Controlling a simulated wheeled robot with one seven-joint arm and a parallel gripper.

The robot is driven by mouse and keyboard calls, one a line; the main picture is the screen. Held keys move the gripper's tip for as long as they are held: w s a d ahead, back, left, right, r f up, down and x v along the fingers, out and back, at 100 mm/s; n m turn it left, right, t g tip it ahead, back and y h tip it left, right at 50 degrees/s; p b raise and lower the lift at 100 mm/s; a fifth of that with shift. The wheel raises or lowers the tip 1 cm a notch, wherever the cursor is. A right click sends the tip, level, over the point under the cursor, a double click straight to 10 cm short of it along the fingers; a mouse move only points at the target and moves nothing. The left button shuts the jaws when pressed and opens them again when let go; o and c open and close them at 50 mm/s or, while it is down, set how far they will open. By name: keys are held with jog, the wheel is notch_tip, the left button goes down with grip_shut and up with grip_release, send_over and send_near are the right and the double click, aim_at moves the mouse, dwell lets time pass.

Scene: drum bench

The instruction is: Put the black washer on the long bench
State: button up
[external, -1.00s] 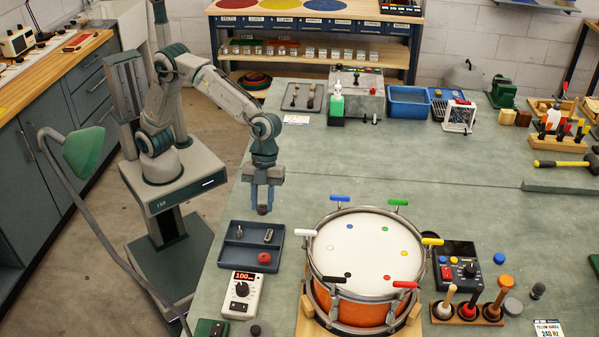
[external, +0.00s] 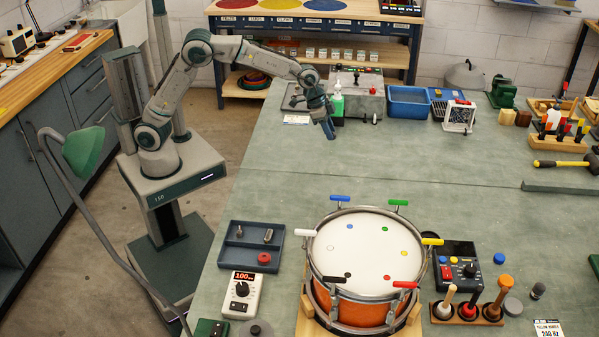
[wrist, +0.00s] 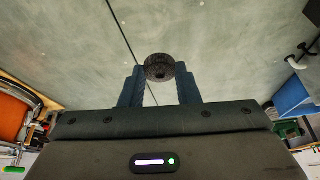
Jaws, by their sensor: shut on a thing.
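My gripper (external: 329,132) is over the back part of the green-topped bench (external: 300,185), in front of the grey box. In the wrist view, my gripper (wrist: 160,85) is shut on the black washer (wrist: 159,67), a short dark round piece with a hole, at the fingertips. Bare green bench top lies behind the washer in that view. The washer is too small and dark to make out clearly in the external view. Which bench is the long one, I cannot tell from the frames.
The drum (external: 365,255) stands at the front. A blue bin (external: 409,101) is to the right. A wood-topped back bench (external: 430,17) carries coloured discs. The middle green top is clear.

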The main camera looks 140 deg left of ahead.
jog(key=p, duration=0.2)
send_over(343, 147)
jog(key=d, duration=0.1)
jog(key=f, duration=0.4)
jog(key=s+f, duration=0.1)
jog(key=f, duration=0.1)
jog(key=shift+f, duration=0.25)
jog(key=shift+a+f, duration=0.1)
jog(key=shift+f, duration=2.05)
jog(key=shift+f, duration=0.15)
jog(key=o, duration=0.9)
jog(key=shift+o, duration=0.2)
